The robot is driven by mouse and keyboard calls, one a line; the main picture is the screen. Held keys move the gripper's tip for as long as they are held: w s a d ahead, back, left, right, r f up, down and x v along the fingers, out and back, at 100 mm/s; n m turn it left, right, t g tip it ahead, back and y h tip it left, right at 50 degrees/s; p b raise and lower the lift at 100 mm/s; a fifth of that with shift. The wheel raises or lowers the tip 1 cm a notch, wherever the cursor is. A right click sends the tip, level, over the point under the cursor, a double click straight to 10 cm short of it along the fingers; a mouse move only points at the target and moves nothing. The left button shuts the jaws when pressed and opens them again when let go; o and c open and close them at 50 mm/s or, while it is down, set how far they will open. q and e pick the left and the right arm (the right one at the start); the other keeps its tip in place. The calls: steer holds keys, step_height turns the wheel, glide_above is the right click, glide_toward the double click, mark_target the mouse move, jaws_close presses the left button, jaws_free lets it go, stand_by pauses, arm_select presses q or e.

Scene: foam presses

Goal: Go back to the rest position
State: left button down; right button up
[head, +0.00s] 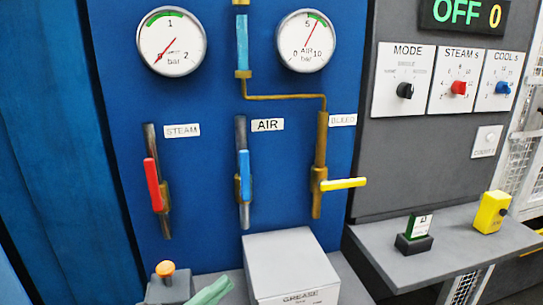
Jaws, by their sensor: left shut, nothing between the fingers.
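My right gripper is not in view.
A blue panel carries two gauges (171,41) (305,41) and red (153,185), blue (244,175) and yellow (343,183) valve handles. At right, a grey shelf (440,245) holds a green-and-black item (415,234) and a yellow box (491,211) below the dials.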

arm_select(q)
steer(key=a+f+n+t+y, duration=0.45)
steer(key=f+n+y, duration=0.45)
steer(key=f+n, duration=0.3)
steer(key=s+a+f+n+g+y, duration=0.1)
steer(key=s+f+n+g+y, duration=0.2)
steer(key=s+f+n, duration=0.3)
steer(key=s+a+f+n+g+y+p, duration=0.1)
steer(key=s+f+n+g+y, duration=0.3)
steer(key=s+f, duration=0.6)
step_height(320, 180, down, 6)
steer(key=a+n+g, duration=0.1)
steer(key=n, duration=0.1)
steer(key=shift+n, duration=0.4)
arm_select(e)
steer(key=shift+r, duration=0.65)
arm_select(q)
steer(key=shift+r, duration=0.1)
